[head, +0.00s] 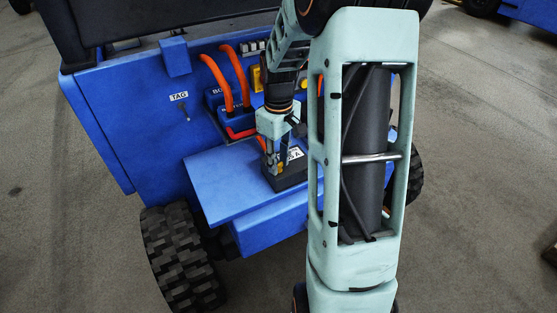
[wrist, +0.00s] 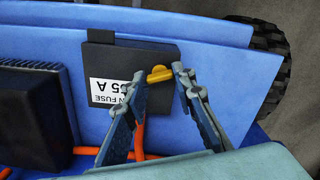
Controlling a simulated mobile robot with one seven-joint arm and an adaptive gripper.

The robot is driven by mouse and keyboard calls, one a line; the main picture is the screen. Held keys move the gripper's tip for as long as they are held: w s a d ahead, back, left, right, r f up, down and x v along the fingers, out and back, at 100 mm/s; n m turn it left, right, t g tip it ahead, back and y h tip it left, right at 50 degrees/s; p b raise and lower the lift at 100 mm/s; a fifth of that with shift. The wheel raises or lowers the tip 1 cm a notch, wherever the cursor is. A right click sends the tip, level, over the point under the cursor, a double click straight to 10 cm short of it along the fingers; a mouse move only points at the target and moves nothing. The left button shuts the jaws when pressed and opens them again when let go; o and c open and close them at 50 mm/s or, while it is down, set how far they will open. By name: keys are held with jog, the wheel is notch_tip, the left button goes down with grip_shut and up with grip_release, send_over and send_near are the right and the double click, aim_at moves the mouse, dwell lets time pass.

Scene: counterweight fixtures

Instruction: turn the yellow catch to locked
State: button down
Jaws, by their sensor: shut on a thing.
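The yellow catch (wrist: 159,74) shows in the wrist view at the right edge of a black fuse box (wrist: 160,55). It lies nearly level in that picture, its right end tipped slightly up. My gripper (wrist: 154,77) is shut on the catch, one finger at each end of it. The box bears a white label with the words "FUSE" and "5 A", partly hidden by the left finger. I see no lock marking.
The blue shelf (head: 215,185) juts from a blue machine with a "TAG" label (head: 179,96). Orange cables (head: 215,80) rise behind my gripper and also pass below the fingers in the wrist view (wrist: 138,137). A black ribbed block (wrist: 35,115) stands left. A tyre (head: 183,260) is below.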

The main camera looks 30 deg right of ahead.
aim_at(279, 165)
jog(key=shift+r+m+p, duration=0.2)
jog(key=shift+m+p, duration=0.35)
jog(key=shift+m, duration=0.35)
jog(key=shift+f+m+p, duration=0.15)
jog(key=shift+m+p, duration=0.35)
jog(key=shift+m, duration=0.9)
jog(key=c, duration=1.6)
grip_release()
notch_tip(279, 165, up, 12)
